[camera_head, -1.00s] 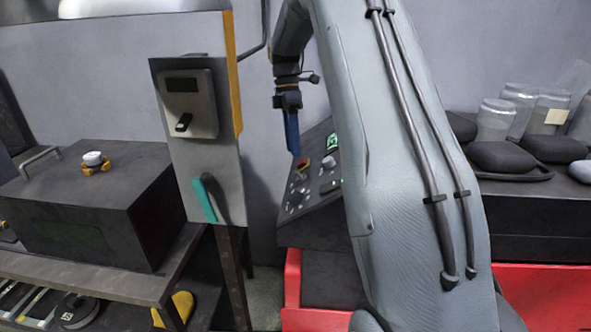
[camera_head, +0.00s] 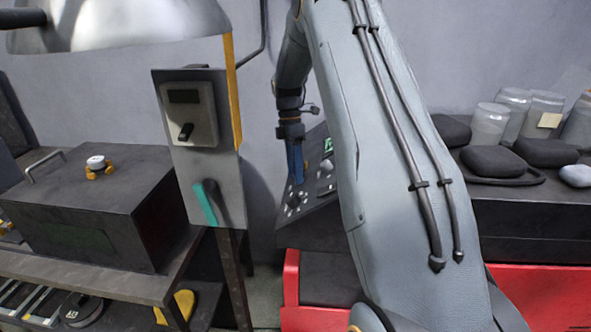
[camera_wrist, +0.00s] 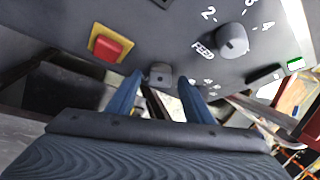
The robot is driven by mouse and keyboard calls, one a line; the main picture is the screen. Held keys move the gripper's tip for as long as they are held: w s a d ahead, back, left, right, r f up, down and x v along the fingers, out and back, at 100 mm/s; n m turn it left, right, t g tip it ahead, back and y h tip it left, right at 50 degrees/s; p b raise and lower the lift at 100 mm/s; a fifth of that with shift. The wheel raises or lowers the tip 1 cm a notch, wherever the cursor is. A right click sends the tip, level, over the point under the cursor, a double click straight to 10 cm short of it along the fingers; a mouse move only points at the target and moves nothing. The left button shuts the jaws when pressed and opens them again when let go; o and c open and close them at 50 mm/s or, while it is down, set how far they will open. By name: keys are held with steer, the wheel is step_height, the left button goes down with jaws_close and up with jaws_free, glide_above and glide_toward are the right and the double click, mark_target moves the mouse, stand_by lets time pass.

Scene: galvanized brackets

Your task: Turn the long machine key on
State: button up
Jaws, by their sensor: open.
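My gripper (camera_wrist: 160,86) is open, its two blue fingers pointing at the face of a dark sloped control panel (camera_head: 318,212). A small dark grey piece (camera_wrist: 161,72), which looks like the machine key, shows between and just beyond the fingertips. I cannot tell whether the fingers touch it or which way it is turned. In the head view my gripper (camera_head: 295,180) is in front of the panel, and the fingers hide that part of it.
A red button on a yellow plate (camera_wrist: 108,45) is left of the fingers in the wrist view. A round FEED knob (camera_wrist: 232,40) with numbers is to the right. A grey post with a switch box (camera_head: 188,115) and teal-handled lever (camera_head: 206,203) stands left of the panel.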

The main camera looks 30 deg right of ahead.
steer(key=c, duration=1)
steer(key=shift+c, duration=0.2)
steer(key=shift+s+a+r+m+t+h+b, duration=0.1)
steer(key=shift+m+t+h, duration=0.1)
steer(key=shift+m+t, duration=0.5)
steer(key=shift+s+d+f+m+t+h+b, duration=0.1)
steer(key=shift+m+t+h, duration=0.2)
steer(key=shift+m, duration=0.6)
steer(key=shift+s+a+r+m+t+h+b, duration=0.1)
steer(key=shift+m+t, duration=0.5)
steer(key=shift+m, duration=0.2)
steer(key=o, duration=1)
steer(key=shift+o, duration=0.2)
